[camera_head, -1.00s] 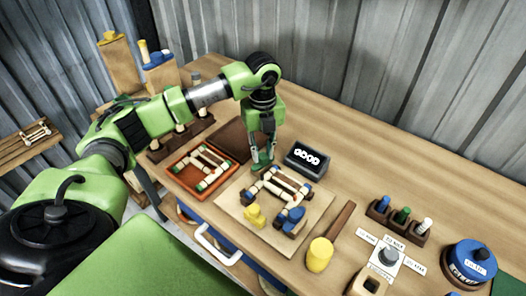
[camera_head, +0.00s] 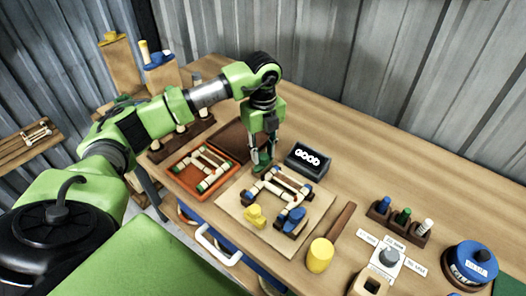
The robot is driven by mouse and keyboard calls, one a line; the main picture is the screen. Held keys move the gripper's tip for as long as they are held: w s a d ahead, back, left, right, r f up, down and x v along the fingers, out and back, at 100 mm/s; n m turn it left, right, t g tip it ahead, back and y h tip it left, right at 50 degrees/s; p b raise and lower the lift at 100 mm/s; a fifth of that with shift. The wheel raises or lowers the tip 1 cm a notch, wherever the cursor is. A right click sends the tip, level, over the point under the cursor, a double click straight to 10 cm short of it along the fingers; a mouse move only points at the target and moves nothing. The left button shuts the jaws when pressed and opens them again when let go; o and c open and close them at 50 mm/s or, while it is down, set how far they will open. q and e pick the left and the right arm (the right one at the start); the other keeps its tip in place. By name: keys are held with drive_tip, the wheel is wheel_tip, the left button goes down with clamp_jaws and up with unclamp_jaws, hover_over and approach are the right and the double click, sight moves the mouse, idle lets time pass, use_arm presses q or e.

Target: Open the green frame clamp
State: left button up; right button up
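The green frame clamp (camera_head: 262,160) stands at the back left corner of the light wooden board (camera_head: 235,211). A rattan frame (camera_head: 284,184) sits on the board, with a yellow clamp (camera_head: 255,216) at the front left and a blue clamp (camera_head: 293,220) at the front right. My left gripper (camera_head: 262,150) points straight down over the green clamp, its fingers at the clamp's top. The fingers look spread, but I cannot tell whether they touch the clamp. My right gripper is not in view.
An orange tray (camera_head: 172,172) with a frame lies to the left. A mallet (camera_head: 321,254) lies at the front right, near a dial box (camera_head: 385,259) and a peg rack (camera_head: 401,222).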

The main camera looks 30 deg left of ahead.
sight(263, 155)
use_arm(q)
drive_tip(key=shift+r, duration=0.15)
wheel_tip(263, 155, up, 12)
drive_tip(key=shift+f, duration=0.15)
idle(0.5)
idle(0.4)
